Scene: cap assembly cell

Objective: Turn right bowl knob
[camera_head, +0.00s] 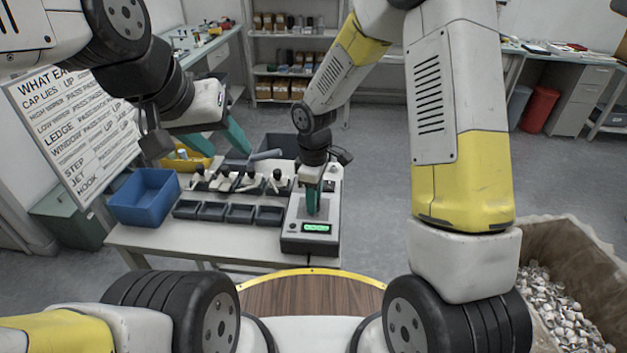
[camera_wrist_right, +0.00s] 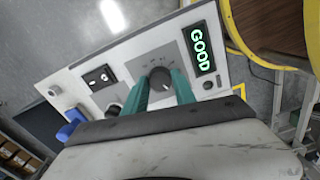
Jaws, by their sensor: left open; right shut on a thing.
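A light grey control box (camera_head: 297,228) stands at the right end of the white table. Its dark round knob (camera_wrist_right: 160,79) sits on a grey dial plate with small marks, and a white pointer line shows on it. My right gripper (camera_head: 312,208) reaches down onto the box, and its teal fingers (camera_wrist_right: 162,88) are shut on the knob from both sides. The head view hides the knob behind the fingers. A green-lit display (camera_wrist_right: 200,50) on the box reads GOOD. My left gripper (camera_head: 205,152) is open and empty, above the table's back left.
A blue bin (camera_head: 145,197) stands at the table's left end. Several small black trays (camera_head: 240,214) line the front, with several small fixtures behind them. A yellow bin (camera_head: 186,163) lies below my left gripper. A written board (camera_head: 75,125) stands at the left.

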